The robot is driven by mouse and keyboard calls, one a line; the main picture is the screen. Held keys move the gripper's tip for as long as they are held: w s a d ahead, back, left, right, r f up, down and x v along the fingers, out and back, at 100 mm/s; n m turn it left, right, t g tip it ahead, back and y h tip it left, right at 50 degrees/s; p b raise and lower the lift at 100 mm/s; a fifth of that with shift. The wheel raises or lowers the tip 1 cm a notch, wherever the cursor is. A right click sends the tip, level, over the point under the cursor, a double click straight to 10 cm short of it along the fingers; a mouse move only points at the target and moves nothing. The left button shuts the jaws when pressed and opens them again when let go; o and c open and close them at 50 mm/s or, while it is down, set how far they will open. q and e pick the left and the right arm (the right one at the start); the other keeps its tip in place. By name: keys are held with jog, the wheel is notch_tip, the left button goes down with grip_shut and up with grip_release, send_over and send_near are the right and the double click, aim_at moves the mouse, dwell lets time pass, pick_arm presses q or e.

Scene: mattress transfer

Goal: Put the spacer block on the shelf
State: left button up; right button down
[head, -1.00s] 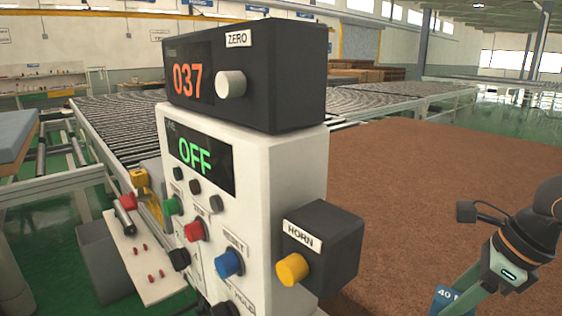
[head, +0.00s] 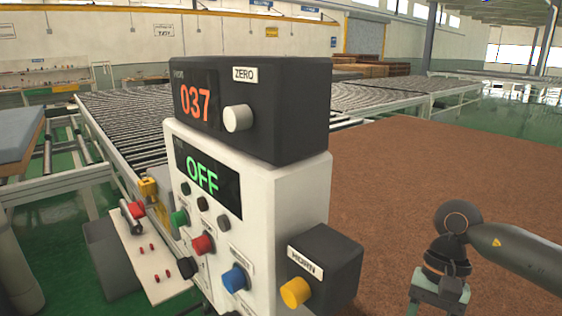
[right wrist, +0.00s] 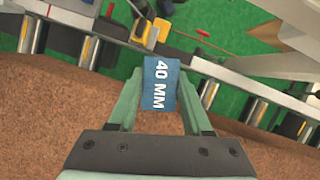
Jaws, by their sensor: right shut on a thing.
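The spacer block (right wrist: 160,84) is blue with white "40 MM" lettering. In the right wrist view my right gripper (right wrist: 160,76) is shut on it, with a green finger on either side. A pale board (head: 152,262) with small red pegs, which may be the shelf, sits low on the left beside the control box. My left gripper is in neither view.
A white control box (head: 290,190) fills the middle, with a black "037" unit (head: 285,110) on top and a black horn box (head: 330,258) at its side. Roller conveyors (head: 115,125) run behind. A blue-grey mattress (head: 18,128) lies far left. The brown surface (head: 420,170) looks clear.

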jog(key=n, duration=0.1)
jog(key=s+a+n+h, duration=0.1)
jog(key=n, duration=0.1)
jog(key=f+n+p, duration=0.1)
jog(key=n, duration=0.1)
jog(key=shift+s+a+g+h, duration=0.2)
jog(key=shift+a+g+h, duration=0.15)
jog(key=shift+g+h, duration=0.05)
jog(key=shift+s+a+f+n+h, duration=0.3)
jog(key=shift+f+n+h, duration=0.1)
jog(key=shift+n, duration=0.6)
jog(key=shift+w+r, duration=0.1)
notch_tip(320, 180, up, 5)
jog(key=p, duration=0.4)
jog(key=shift+p, duration=0.4)
jog(key=shift+r, duration=0.1)
jog(key=shift+d, duration=0.1)
